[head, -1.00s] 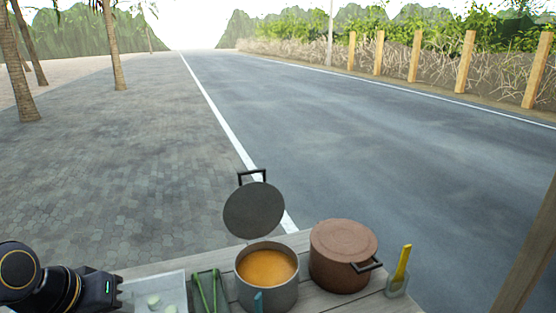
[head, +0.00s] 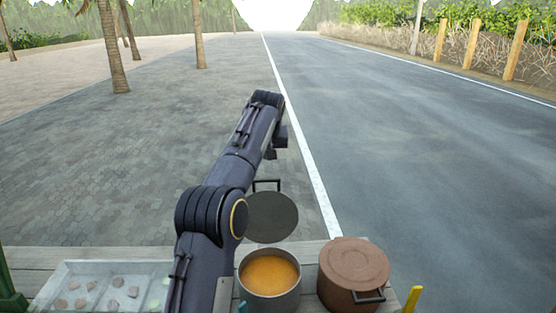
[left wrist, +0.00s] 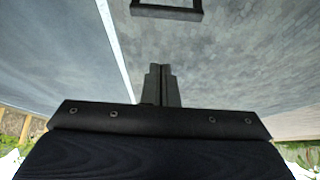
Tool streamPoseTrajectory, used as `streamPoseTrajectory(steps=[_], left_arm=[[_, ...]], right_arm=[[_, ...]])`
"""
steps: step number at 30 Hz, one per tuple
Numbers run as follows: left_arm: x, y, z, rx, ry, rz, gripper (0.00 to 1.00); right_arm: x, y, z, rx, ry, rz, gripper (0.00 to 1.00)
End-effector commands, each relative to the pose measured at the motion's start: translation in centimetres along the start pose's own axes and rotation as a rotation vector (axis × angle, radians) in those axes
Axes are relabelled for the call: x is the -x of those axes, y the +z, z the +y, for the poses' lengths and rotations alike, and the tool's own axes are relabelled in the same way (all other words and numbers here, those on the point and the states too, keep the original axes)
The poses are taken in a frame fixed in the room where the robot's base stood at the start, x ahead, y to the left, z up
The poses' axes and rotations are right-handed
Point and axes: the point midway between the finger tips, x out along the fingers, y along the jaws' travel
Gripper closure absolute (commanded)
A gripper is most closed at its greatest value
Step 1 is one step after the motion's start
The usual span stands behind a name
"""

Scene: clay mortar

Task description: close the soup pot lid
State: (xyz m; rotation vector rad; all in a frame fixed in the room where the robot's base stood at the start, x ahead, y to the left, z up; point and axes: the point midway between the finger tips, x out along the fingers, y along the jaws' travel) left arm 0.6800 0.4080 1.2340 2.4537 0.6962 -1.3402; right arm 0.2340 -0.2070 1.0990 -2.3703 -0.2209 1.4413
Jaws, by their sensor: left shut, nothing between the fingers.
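The soup pot (head: 270,293) stands open on the wooden table, with orange soup (head: 269,273) inside. Its dark round lid (head: 271,217) stands raised at the pot's far side, with a black handle (head: 267,182) at its top edge. My left arm reaches past the pot on its left. My left gripper (head: 277,150) is beyond and above the lid, apart from the handle. In the left wrist view, the left gripper (left wrist: 161,85) has its fingers together and empty, and the black handle (left wrist: 167,12) shows at the top edge. My right gripper is not in view.
A brown lidded pot (head: 352,270) stands close to the soup pot's right. A yellow-handled utensil (head: 412,299) is at the lower right. A clear tray (head: 70,270) with several small pieces lies left of my arm. The space beyond the table is open.

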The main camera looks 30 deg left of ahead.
Motion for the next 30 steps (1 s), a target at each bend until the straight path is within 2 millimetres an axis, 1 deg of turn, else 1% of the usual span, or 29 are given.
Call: streamPoseTrajectory(steps=[6, 14, 16, 21, 25, 30], left_arm=[[-4.2, 0.1, 0.0, -0.002, -0.001, -0.005, 1.0], [-9.0, 0.1, 0.0, -0.001, 0.001, -0.005, 1.0], [-8.6, 0.6, 0.1, -0.002, 0.004, 0.001, 1.0], [-7.6, 1.9, 0.0, -0.002, 0.004, -0.002, 1.0], [-6.8, 2.6, 0.1, -0.002, 0.003, 0.0, 1.0], [-6.4, 3.1, 0.0, -0.001, 0.003, -0.001, 1.0]], right_arm=[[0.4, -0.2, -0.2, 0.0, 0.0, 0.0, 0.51], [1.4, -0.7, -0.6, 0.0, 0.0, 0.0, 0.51], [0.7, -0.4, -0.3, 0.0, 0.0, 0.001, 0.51], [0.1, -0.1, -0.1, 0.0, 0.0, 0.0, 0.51], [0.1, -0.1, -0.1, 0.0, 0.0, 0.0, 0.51], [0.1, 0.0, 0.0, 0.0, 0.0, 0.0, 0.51]])
